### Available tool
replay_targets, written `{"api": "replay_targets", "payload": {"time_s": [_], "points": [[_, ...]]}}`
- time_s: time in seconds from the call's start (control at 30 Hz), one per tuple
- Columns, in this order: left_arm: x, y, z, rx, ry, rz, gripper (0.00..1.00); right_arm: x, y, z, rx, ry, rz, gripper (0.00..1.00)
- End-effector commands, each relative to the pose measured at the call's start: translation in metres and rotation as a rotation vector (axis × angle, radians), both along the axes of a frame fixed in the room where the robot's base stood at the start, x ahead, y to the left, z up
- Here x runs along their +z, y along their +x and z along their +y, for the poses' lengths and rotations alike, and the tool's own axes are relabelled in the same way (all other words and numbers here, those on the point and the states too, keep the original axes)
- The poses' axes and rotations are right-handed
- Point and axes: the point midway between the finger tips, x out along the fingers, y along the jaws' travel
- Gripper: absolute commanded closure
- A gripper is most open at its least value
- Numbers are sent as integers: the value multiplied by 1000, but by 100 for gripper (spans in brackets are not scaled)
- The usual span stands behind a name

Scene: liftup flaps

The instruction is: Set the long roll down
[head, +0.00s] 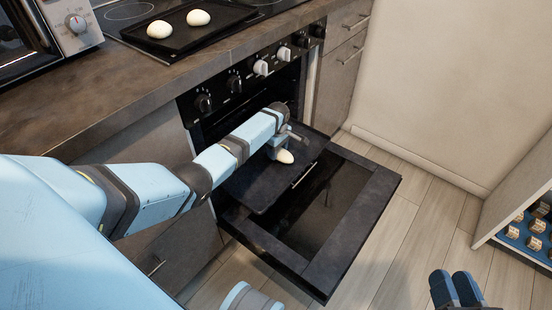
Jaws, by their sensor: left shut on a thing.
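The long roll (285,157) is a small pale piece at the tip of my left gripper (281,146). The gripper is shut on it, and its fingers hide part of the roll. The roll is over the dark baking tray (257,193) at the open oven; I cannot tell whether it touches the tray. No other roll shows on this tray. My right gripper (456,289) shows at the bottom right as two dark blue fingers side by side, away from the tray. I cannot tell whether it is open or shut.
The oven door (345,225) is folded down below the tray. Two pale rolls (159,29) (198,17) lie on another dark tray (185,40) on the stovetop. A microwave (75,24) stands at top left. An open cabinet (512,214) with small items is at right.

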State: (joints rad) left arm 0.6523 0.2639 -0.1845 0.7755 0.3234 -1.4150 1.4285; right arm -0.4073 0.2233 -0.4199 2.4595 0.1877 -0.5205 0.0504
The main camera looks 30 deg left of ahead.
Motion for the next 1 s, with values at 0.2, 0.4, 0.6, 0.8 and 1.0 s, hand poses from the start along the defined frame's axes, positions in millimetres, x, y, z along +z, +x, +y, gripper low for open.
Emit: {"api": "replay_targets", "payload": {"time_s": [0.2, 0.4, 0.6, 0.8, 1.0], "points": [[-32, 0, 0, 0, 0, 1, 71, -11, 7, -4, 6, -52, -51, 69], [-34, 1, 0, 0, 0, -2, 71, -5, 9, -5, 3, -71, -84, 69], [-37, 0, 0, 0, 0, -1, 71, -6, 9, -5, 3, -71, -86, 69], [-38, 0, 0, 0, 0, -1, 21, -5, 9, -6, 2, -72, -87, 69], [-37, 0, 0, 0, 0, -1, 21, -5, 9, -6, 3, -72, -87, 69]]}}
